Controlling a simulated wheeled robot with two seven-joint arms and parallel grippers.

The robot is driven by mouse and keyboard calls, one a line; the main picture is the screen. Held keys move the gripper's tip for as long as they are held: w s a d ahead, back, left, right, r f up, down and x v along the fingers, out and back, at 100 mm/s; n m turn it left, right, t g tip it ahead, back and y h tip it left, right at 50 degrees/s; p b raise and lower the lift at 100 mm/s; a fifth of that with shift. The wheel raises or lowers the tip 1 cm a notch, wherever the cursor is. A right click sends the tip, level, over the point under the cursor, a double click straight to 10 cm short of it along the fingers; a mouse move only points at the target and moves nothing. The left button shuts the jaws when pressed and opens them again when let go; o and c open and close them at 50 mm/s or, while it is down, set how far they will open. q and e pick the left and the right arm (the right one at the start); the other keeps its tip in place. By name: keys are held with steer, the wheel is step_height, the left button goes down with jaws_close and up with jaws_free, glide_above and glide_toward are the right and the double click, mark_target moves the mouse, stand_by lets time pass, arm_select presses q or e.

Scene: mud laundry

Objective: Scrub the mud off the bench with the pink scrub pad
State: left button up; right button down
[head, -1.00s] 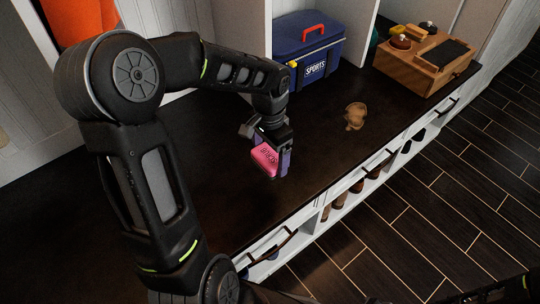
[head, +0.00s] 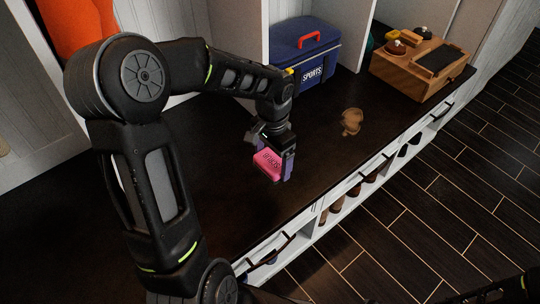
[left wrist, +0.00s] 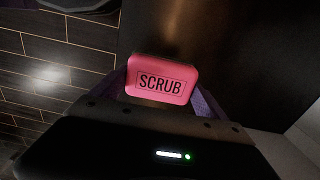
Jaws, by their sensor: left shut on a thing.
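The pink scrub pad (head: 268,163), marked "SCRUB", is held in my left gripper (head: 277,167), which is shut on it. The left wrist view shows the pad (left wrist: 161,79) between the two purple fingers. The pad hangs over the dark bench (head: 215,195); I cannot tell whether it touches the top. A brown mud patch (head: 351,121) lies on the bench to the right of the gripper and a little farther back, apart from the pad. My right gripper is not in view.
A blue sports box (head: 303,55) with a red handle stands at the back of the bench. A wooden box (head: 415,72) with brushes on top stands at the far right. Drawers and shoe cubbies (head: 365,185) run below the front edge. Bench between pad and mud is clear.

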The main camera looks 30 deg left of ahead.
arm_select(q)
steer(key=w+d+r+n+p, duration=0.1)
steer(key=w+d+r+p, duration=0.1)
steer(key=d+p, duration=0.3)
steer(key=w+d+r+n+p, duration=0.2)
steer(key=d+p, duration=0.4)
steer(key=p, duration=0.4)
steer(key=shift+w+d+r, duration=0.25)
steer(key=shift+w+r, duration=0.3)
steer(key=shift+r, duration=0.1)
